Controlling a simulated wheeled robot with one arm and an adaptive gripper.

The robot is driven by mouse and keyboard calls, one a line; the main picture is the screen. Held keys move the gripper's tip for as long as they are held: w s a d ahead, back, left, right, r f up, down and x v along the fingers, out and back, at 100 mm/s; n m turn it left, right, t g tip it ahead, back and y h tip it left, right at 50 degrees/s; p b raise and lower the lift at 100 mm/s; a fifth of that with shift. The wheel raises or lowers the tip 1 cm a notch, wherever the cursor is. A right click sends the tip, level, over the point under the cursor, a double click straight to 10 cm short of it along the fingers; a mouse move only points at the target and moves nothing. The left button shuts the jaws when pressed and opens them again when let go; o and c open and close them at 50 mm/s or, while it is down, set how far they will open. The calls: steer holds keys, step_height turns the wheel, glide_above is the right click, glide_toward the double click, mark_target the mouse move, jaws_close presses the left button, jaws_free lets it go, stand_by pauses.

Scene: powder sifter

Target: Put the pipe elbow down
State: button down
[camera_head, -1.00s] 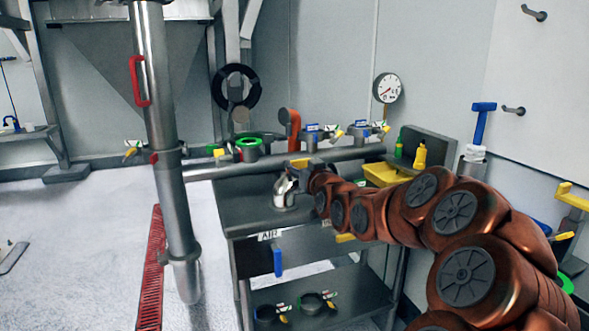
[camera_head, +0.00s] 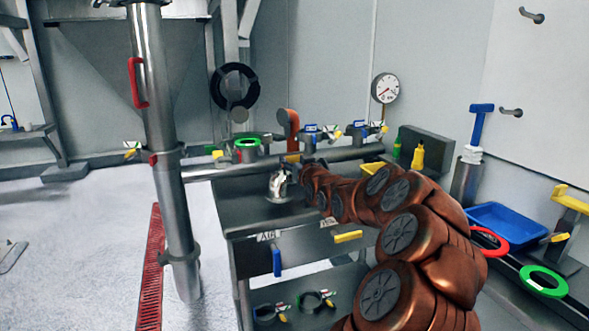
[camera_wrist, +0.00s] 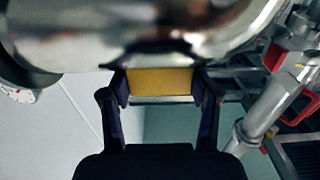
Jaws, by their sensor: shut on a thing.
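The pipe elbow (camera_head: 279,184) is a shiny metal bend at the left end of my arm, over the dark grey top of the workbench (camera_head: 237,212). I cannot tell whether its lower end touches the top. In the wrist view the elbow (camera_wrist: 130,35) fills the upper part, close to the camera and blurred. My gripper (camera_wrist: 158,85) has dark fingers on both sides of a yellow block (camera_wrist: 160,82) below the elbow and is shut. In the head view my gripper (camera_head: 293,172) is small and partly hidden by my arm.
Green-, blue- and white-marked clamps (camera_head: 247,149) stand behind the bench, near an orange bent pipe (camera_head: 289,122). A tall steel pipe (camera_head: 167,200) stands left. The bench's front left top is bare.

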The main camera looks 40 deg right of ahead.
steer(key=shift+f, duration=1.4)
steer(key=shift+c, duration=1.3)
jaws_free()
steer(key=shift+r, duration=0.2)
steer(key=shift+s+f, duration=0.1)
steer(key=shift+s, duration=0.2)
steer(key=b+v, duration=0.1)
steer(key=v, duration=1)
steer(key=shift+s+a, duration=0.2)
